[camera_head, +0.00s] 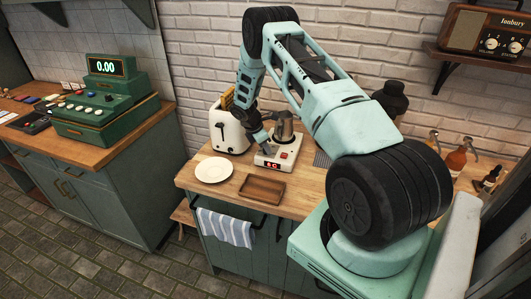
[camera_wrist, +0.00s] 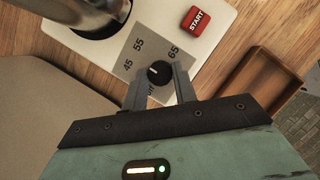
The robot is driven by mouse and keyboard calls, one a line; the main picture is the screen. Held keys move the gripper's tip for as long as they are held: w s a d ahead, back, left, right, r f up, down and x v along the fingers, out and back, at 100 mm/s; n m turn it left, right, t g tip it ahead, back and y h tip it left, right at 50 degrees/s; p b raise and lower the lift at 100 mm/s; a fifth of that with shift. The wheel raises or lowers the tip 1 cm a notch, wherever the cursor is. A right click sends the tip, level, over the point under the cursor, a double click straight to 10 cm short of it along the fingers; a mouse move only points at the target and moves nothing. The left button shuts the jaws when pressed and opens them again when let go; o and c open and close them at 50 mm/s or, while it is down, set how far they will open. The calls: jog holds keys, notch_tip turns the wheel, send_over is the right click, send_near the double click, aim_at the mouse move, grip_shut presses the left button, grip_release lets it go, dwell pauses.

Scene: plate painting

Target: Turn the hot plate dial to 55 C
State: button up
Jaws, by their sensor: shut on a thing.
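The white hot plate (camera_head: 262,160) stands on the wooden counter with a metal pitcher (camera_head: 284,135) on it. In the wrist view the black dial (camera_wrist: 158,73) sits on a grey scale panel (camera_wrist: 128,52) marked 45, 55 and 65. A small light mark shows on the dial; I cannot tell exactly which number it points to. My gripper (camera_wrist: 159,77) is shut on the dial, one finger on each side. In the head view my gripper (camera_head: 265,146) reaches down at the hot plate's left.
A red START button (camera_wrist: 196,20) is on the hot plate. A white toaster (camera_head: 228,131) stands close to its left. A white plate (camera_head: 213,170) and a wooden tray (camera_head: 262,188) lie in front. Bottles (camera_head: 456,161) stand at the right.

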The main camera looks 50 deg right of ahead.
jog(key=m+b, duration=0.1)
jog(key=m+g+b, duration=0.1)
jog(key=m+b, duration=0.1)
jog(key=shift+w+f+y, duration=0.15)
jog(key=shift+f+y, duration=0.05)
jog(key=shift+y, duration=0.1)
jog(key=shift+d+r+m+g+y+b, duration=0.15)
jog(key=shift+m+g+y+b, duration=0.15)
jog(key=shift+m+b, duration=0.8)
jog(key=o, duration=1)
jog(key=shift+c, duration=0.2)
jog(key=b+v, duration=0.5)
jog(key=v, duration=1.2)
jog(key=shift+w+r, duration=0.2)
